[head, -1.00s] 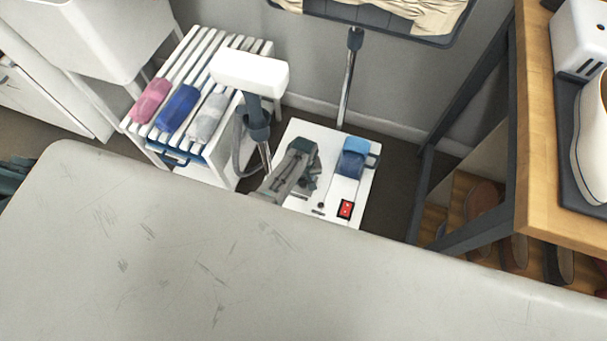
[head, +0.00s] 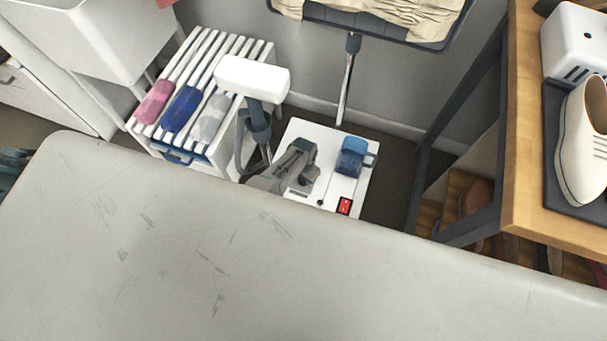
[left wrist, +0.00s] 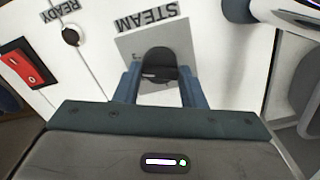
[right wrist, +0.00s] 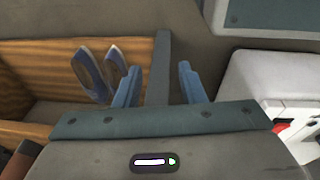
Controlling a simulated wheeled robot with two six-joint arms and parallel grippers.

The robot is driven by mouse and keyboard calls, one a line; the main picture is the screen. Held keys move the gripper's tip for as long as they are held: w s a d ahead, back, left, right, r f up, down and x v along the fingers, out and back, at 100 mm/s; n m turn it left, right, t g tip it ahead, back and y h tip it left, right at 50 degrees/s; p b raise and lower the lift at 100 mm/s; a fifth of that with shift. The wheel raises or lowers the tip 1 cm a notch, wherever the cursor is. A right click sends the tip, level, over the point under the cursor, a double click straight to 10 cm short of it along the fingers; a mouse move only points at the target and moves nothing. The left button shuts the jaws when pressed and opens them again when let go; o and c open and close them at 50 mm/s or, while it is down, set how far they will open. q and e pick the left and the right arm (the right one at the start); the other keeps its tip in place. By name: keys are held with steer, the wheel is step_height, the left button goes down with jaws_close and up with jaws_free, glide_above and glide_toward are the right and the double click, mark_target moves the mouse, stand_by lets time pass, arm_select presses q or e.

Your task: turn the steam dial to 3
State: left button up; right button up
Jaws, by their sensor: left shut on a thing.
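The steam dial is a dark round knob (left wrist: 160,62) on a grey square plate, under the word STEAM, in the left wrist view. A small pale mark shows on its near side. In the head view my left gripper (head: 304,176) reaches down to the white steamer base (head: 330,134) and covers most of the dial. My right gripper (right wrist: 157,82) is open and empty in the right wrist view.
A red switch (head: 345,206) and a blue water tank (head: 352,157) are on the steamer base. A white-headed steamer wand (head: 252,76) stands beside it. A pale board (head: 220,250) fills the foreground. A wooden table (head: 540,180) with a white shoe is at right.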

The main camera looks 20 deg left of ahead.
arm_select(q)
steer(key=shift+m, duration=0.9)
arm_select(e)
steer(key=shift+s+d+f, duration=0.1)
steer(key=shift+s+f, duration=0.25)
steer(key=shift+f, duration=0.2)
arm_select(q)
steer(key=o, duration=1)
steer(key=shift+r+p, duration=0.15)
steer(key=shift+p, duration=0.15)
step_height(320, 180, up, 4)
steer(key=shift+r+p, duration=0.1)
steer(key=shift+p, duration=1.05)
step_height(320, 180, up, 6)
steer(key=p, duration=0.2)
steer(key=shift+r, duration=0.15)
arm_select(e)
steer(key=s+d+f, duration=0.1)
steer(key=s+f, duration=0.7)
steer(key=s, duration=0.2)
steer(key=shift+d+f, duration=0.2)
steer(key=shift+f, duration=0.2)
